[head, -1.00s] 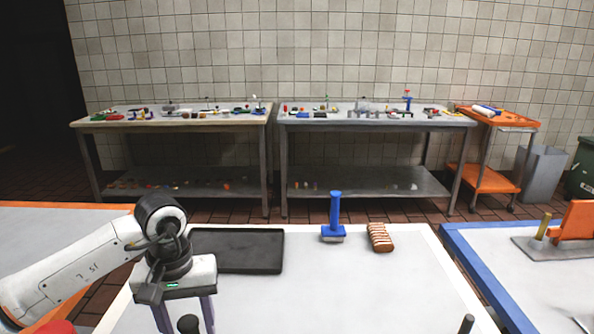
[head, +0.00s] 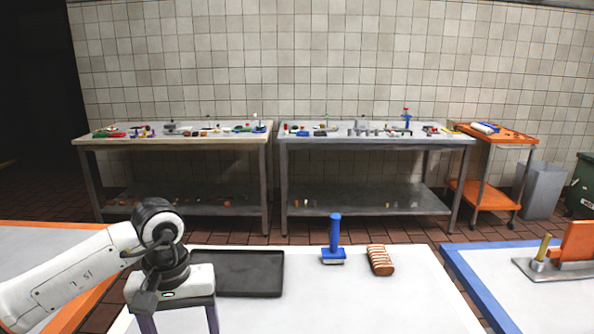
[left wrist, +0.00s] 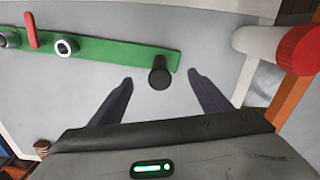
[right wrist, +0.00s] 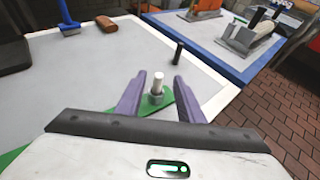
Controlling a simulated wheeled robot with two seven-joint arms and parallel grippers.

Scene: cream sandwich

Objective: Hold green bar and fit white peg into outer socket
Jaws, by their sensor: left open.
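The green bar (left wrist: 120,50) lies below my left gripper in the left wrist view, with a red peg (left wrist: 32,30) and a round ring-shaped socket (left wrist: 66,47) on it. A black post (left wrist: 160,75) stands by its near end. My left gripper (left wrist: 163,78) is open, fingers spread either side of that post, not closed on the bar. It also shows in the head view (head: 180,326). My right gripper (right wrist: 160,78) is open, fingers apart around the peg.
Another black post (right wrist: 178,52) stands beyond the right gripper. A red-ended white cylinder (left wrist: 270,45) shows in the left wrist view.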

